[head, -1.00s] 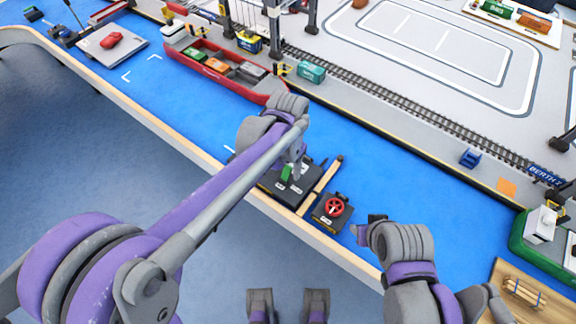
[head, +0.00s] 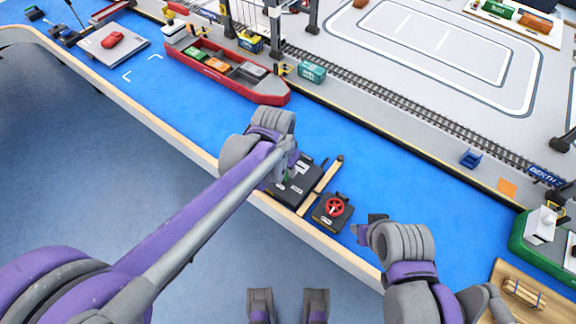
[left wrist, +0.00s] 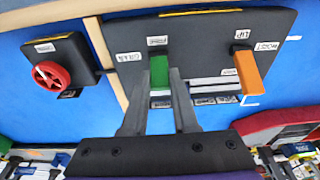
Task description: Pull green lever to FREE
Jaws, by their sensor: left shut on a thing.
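The green lever (left wrist: 159,74) stands on a dark control panel (left wrist: 205,30), with printed labels beside it. My left gripper (left wrist: 161,84) is shut on the green lever, one finger on each side. In the head view the left gripper (head: 286,177) is over the left part of the panel (head: 300,190), and the arm hides most of the lever. An orange lever (left wrist: 248,72) stands on the same panel, to the right in the left wrist view. The label lettering is too small to read surely. My right gripper (head: 368,226) is near the table's front edge, its jaws unclear.
A black box with a red handwheel (head: 334,207) sits beside the panel, past a wooden strip (head: 321,187). A red ship (head: 245,85) with containers lies on the blue surface at the back. Open blue surface (head: 410,180) lies to the right of the handwheel.

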